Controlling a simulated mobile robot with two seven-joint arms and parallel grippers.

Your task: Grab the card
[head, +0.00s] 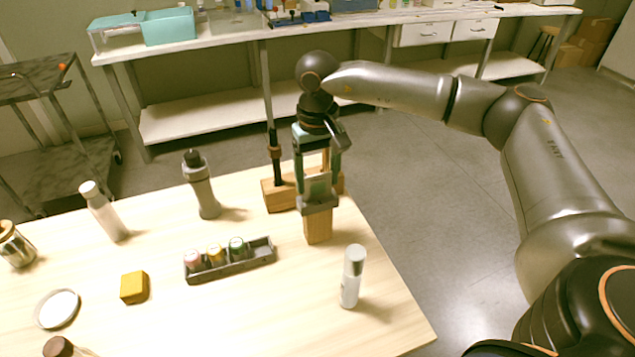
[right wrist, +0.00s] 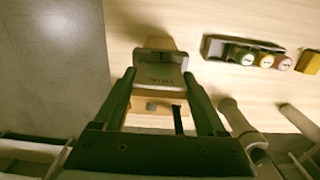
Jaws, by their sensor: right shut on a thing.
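The card (head: 318,187) is a small grey plate between the fingers of my right gripper (head: 318,200), near the table's far right edge. In the right wrist view the card (right wrist: 160,76) shows printed letters, and the fingers of my right gripper (right wrist: 161,80) press on its two sides. A wooden block (head: 318,227) is directly below the card; I cannot tell whether the card still touches it. The gripper points down and is shut on the card. My left gripper is in neither view.
A white bottle (head: 352,278) stands close by at the right. A wooden stand (head: 280,197) is just behind the gripper. A dark tray (head: 262,255) with three small bottles, a yellow block (head: 134,287) and a grey flask (head: 204,190) are to the left.

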